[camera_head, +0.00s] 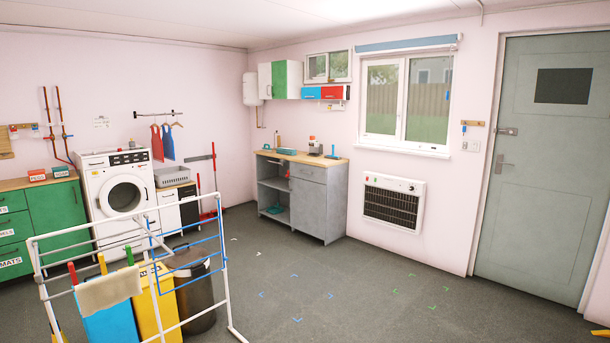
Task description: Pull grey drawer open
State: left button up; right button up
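A grey cabinet (322,207) with a wooden top stands against the back wall, left of the window. Its grey drawer (309,173) is at the upper right of the cabinet front, above a grey door, and looks shut. Open shelves (273,190) fill the cabinet's left side. The cabinet is well away from me across the floor. Neither of my grippers shows in the head view.
A white drying rack (220,262) with a blue wing stands at the front left, before several bins, including a dark one (192,290). A washing machine (121,198) and green cabinet (56,212) stand behind. The marked floor (330,280) before the grey cabinet is clear.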

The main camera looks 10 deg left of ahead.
aim_at(302, 170)
jog(key=u, duration=0.25)
jog(key=i, duration=6.3)
jog(key=u, duration=1)
jog(key=i, duration=1.85)
jog(key=z, duration=3.1)
